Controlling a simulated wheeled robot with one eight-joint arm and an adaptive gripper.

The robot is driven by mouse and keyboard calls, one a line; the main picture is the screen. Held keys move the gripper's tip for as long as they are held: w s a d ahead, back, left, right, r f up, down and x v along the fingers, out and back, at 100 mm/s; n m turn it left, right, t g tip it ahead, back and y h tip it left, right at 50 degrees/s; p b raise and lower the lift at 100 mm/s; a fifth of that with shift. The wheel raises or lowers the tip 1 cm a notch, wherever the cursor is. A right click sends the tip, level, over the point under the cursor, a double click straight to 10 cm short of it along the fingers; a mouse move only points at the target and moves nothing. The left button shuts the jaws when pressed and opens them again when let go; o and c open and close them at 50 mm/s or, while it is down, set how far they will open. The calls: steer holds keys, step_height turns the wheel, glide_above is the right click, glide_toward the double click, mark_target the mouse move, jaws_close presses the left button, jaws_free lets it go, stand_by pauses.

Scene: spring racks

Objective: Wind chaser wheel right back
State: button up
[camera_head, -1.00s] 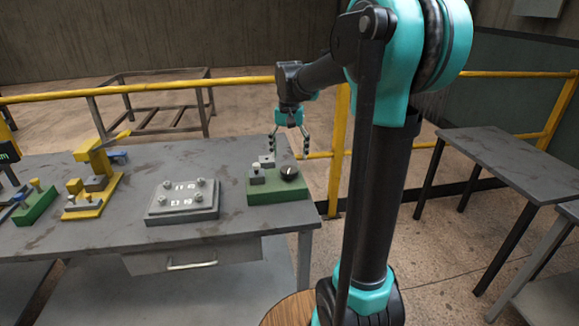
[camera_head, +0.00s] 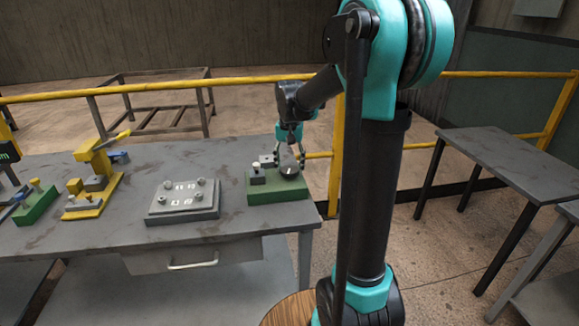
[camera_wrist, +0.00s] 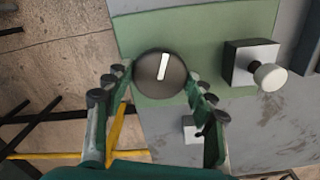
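The wheel is a dark round knob with a white mark. It sits on the green base (camera_head: 262,197) at the right end of the workbench, and the wrist view shows the wheel (camera_wrist: 160,73) from above with its mark nearly upright. My gripper (camera_head: 289,164) is low over the wheel, pointing down. In the wrist view my gripper (camera_wrist: 155,84) is open, with one finger on each side of the wheel. I cannot tell whether the fingers touch it. A grey block with a pale knob (camera_wrist: 268,75) stands on the same base, right of the wheel there.
A grey plate with several bolts (camera_head: 183,200) lies left of the green base. A yellow clamp fixture (camera_head: 95,180) and another green fixture (camera_head: 37,203) stand farther left. A yellow rail (camera_head: 240,82) runs behind the bench. Bare bench top lies between fixtures.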

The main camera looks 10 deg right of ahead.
steer(key=c, duration=0.4)
steer(key=shift+o, duration=0.2)
steer(key=n, duration=0.4)
steer(key=shift+n, duration=0.3)
steer(key=n, duration=1)
steer(key=shift+n, duration=0.4)
steer(key=n, duration=0.5)
steer(key=shift+n, duration=0.3)
